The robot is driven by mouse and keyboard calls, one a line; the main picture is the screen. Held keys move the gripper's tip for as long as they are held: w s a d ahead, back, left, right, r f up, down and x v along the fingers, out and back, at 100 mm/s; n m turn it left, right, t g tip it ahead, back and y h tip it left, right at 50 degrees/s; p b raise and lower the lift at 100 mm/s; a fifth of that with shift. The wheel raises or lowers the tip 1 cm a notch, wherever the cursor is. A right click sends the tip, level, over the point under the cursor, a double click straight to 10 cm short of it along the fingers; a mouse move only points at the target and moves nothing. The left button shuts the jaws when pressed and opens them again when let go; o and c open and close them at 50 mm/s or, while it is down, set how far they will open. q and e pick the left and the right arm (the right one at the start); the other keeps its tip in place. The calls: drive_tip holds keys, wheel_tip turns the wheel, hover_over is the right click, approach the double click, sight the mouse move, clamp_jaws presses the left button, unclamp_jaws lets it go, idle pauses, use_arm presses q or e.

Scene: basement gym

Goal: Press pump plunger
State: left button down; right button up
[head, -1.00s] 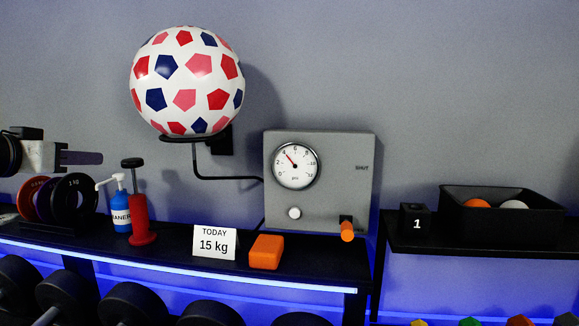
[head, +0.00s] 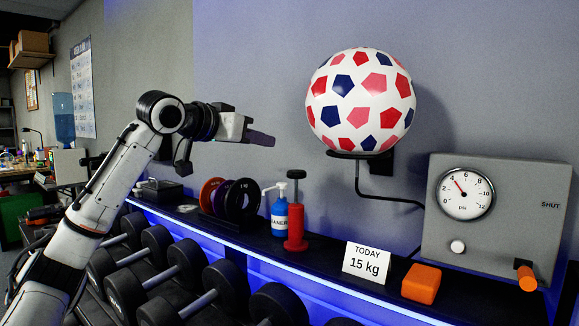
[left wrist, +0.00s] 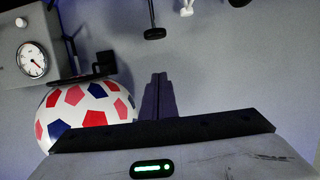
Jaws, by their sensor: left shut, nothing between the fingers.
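The red pump (head: 296,228) stands upright on the black shelf in the head view. Its black T-handle (head: 296,174) is raised on a short rod above the red body. The handle also shows at the top of the left wrist view (left wrist: 154,33). My left gripper (head: 268,139) is shut and empty, above and left of the handle and apart from it in the head view. Its dark fingers also show in the left wrist view (left wrist: 157,98). The gauge (head: 466,195) on the grey box has its needle near 4 psi. My right gripper is not in view.
A blue cleaner bottle (head: 279,218) stands close left of the pump, beside upright weight plates (head: 241,200). A patterned ball (head: 361,102) sits on a wall bracket right of the pump.

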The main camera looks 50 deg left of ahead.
use_arm(q)
drive_tip(key=shift+w, duration=0.1)
idle(0.3)
drive_tip(key=p, duration=0.6)
hover_over(296, 176)
drive_tip(key=a, duration=0.2)
wheel_tip(296, 176, down, 2)
drive_tip(key=shift+s+d+f+b, duration=0.1)
drive_tip(key=shift+s+f+b, duration=0.1)
drive_tip(key=shift+f, duration=0.55)
drive_tip(key=shift+s+d+f+b, duration=0.1)
drive_tip(key=shift+f+b, duration=0.1)
drive_tip(key=shift+f, duration=0.5)
drive_tip(key=shift+s+f+b, duration=0.15)
drive_tip(key=shift+f+b, duration=0.05)
drive_tip(key=shift+f, duration=0.55)
